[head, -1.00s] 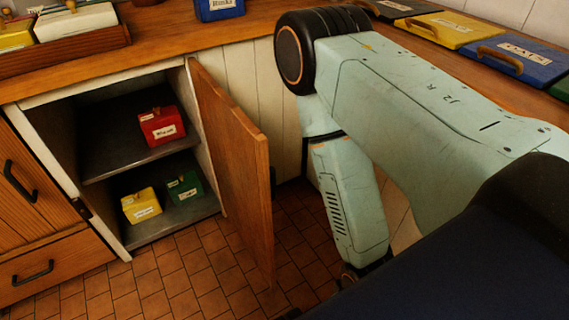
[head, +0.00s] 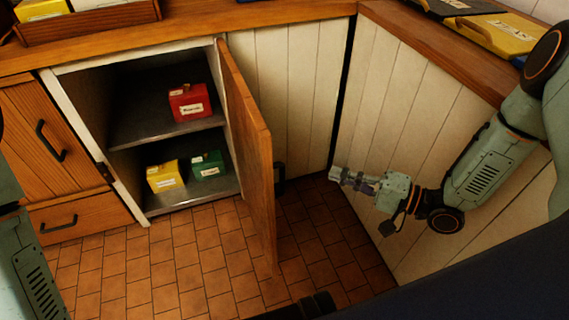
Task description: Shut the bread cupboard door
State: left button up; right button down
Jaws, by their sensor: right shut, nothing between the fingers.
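The bread cupboard door (head: 249,140) is brown wood and stands wide open. It is hinged at the right side of the cupboard (head: 132,205) and juts out towards me over the floor. A dark handle (head: 279,178) shows just past the door's right side. My right gripper (head: 338,176) is shut and empty, to the right of the door and apart from it, pointing left. My left gripper is out of view; only part of my left arm shows at the left edge.
Inside the cupboard, a red box (head: 190,103) sits on the upper shelf, and a yellow box (head: 165,176) and green box (head: 207,165) sit below. The tiled floor (head: 190,260) before it is clear. A white panelled wall (head: 400,110) stands close behind my right arm.

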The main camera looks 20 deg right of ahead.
jog(key=b, duration=0.4)
send_near(282, 166)
jog(key=w+a+r, duration=0.3)
jog(key=w+a, duration=0.1)
jog(key=shift+s+a+r+b, duration=0.1)
jog(key=shift+a+r+b, duration=0.15)
jog(key=shift+a, duration=0.75)
jog(key=shift+s+a+r+b, duration=0.15)
jog(key=shift+a+b, duration=0.2)
jog(key=shift+a, duration=0.7)
